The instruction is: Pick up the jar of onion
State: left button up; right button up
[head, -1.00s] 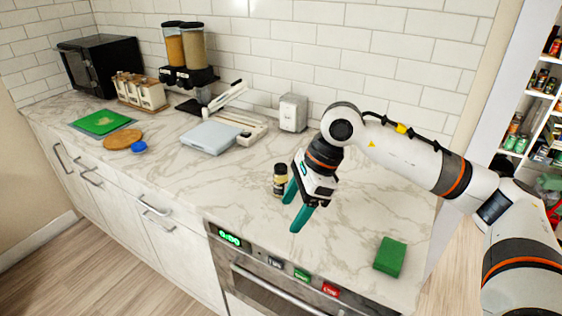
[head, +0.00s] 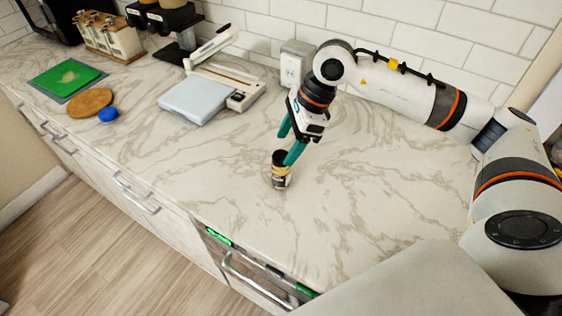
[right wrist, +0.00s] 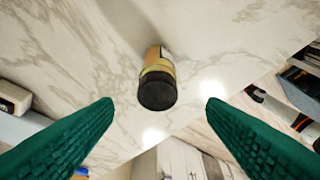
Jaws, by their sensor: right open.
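The jar (head: 280,172), small with a black lid and a yellowish label band, stands upright on the marble counter. In the right wrist view the jar (right wrist: 157,86) lies ahead, between the lines of the two fingers and beyond their tips. My right gripper (head: 288,146) has teal fingers and is open, just above and behind the jar in the head view; one finger overlaps the jar's upper edge there. The right wrist view shows the open fingers (right wrist: 158,101) apart with nothing between them. The label's text is too small to read. My left gripper is not in view.
A white scale-like device (head: 200,98) stands left on the marble counter (head: 370,200). Farther left are a blue lid (head: 108,114), a round wooden board (head: 90,102) and a green board (head: 67,76). A white box (head: 296,62) stands by the wall. The counter around the jar is clear.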

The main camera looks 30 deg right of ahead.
aim_at(278, 165)
jog(key=shift+x, duration=1.1)
jog(key=shift+w+a+f+p, duration=0.1)
jog(key=shift+a+f+p, duration=0.05)
jog(key=shift+f+p, duration=0.4)
jog(key=p+x, duration=0.1)
jog(key=x, duration=0.2)
jog(key=shift+f+p, duration=0.35)
jog(key=shift+w+f, duration=0.1)
jog(key=shift+f, duration=0.35)
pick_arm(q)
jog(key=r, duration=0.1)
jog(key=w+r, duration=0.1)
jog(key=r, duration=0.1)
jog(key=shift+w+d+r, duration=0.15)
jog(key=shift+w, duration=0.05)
